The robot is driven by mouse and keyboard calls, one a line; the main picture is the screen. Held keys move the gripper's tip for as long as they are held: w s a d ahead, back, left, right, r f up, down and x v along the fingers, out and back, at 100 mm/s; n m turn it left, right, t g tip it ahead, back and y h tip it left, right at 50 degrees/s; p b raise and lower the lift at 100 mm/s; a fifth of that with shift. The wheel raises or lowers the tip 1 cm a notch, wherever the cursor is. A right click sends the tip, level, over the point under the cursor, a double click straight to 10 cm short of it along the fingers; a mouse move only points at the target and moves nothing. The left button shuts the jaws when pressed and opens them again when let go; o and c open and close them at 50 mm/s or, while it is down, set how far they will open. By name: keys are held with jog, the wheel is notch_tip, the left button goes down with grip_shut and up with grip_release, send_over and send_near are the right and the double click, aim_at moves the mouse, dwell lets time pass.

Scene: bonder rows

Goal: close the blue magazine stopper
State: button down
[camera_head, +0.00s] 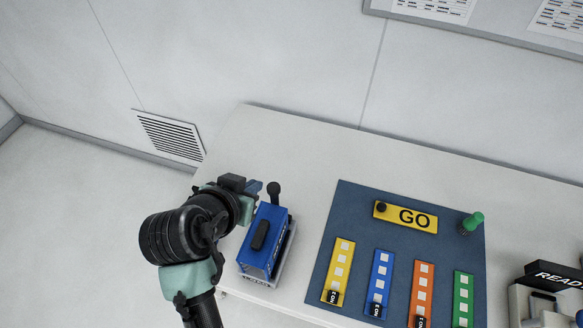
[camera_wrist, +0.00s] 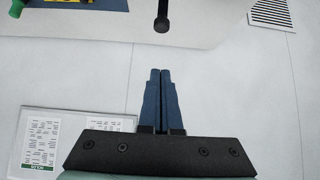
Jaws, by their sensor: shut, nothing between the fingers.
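The blue magazine (camera_head: 280,222) stands on a pale base at the left part of the table, with a black handle (camera_head: 260,235) on top. A black ball-ended lever (camera_head: 273,190) sticks up at its far end; I take this to be the stopper. The lever also shows at the top of the wrist view (camera_wrist: 161,24). My gripper (camera_head: 256,186) is just left of the ball, beside the magazine's far end. In the wrist view my gripper's blue fingers (camera_wrist: 160,72) are together and empty, pointing toward the ball with a gap between. My arm covers part of the magazine's left side.
A dark blue mat (camera_head: 345,222) to the right carries a yellow GO plate (camera_head: 418,217), a green knob (camera_head: 472,222) and several coloured strips. A machine marked READ (camera_head: 550,280) stands at the right edge. The wall is behind the table (camera_head: 310,150).

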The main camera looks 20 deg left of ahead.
jog(key=shift+s+f+p+x, duration=0.35)
jog(key=shift+p+x, duration=0.45)
jog(key=shift+x, duration=1.3)
jog(key=shift+s+f+p+x, duration=0.4)
jog(key=shift+p+x, duration=0.4)
jog(key=shift+x, duration=1.35)
jog(key=shift+s+f+p+x, duration=0.35)
jog(key=shift+p+x, duration=0.45)
jog(key=shift+x, duration=1.3)
jog(key=shift+a, duration=0.1)
